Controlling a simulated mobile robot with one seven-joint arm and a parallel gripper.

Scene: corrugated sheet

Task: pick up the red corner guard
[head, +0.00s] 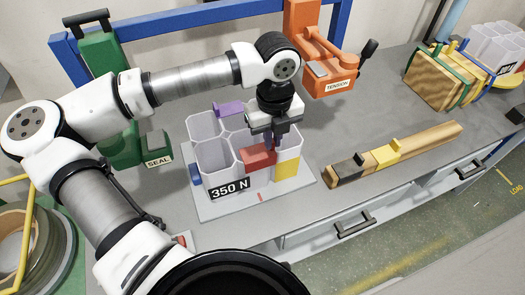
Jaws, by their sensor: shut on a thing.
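The red corner guard (258,157) is a small red block at the middle of the white corrugated bundle (222,165), which is labelled 350 N. My gripper (272,142) points down over the guard, its fingers at the guard's upper right side. It is shut on the red corner guard. The fingertips are small in this view, and I cannot tell whether the guard touches the bundle's cells or is just above them.
A yellow guard (287,167), a purple one (229,108) and a blue one (195,174) sit around the bundle. A wooden bar (430,143) with black and yellow pieces lies right. The green SEAL tool (110,110) and orange TENSION tool (325,70) stand behind.

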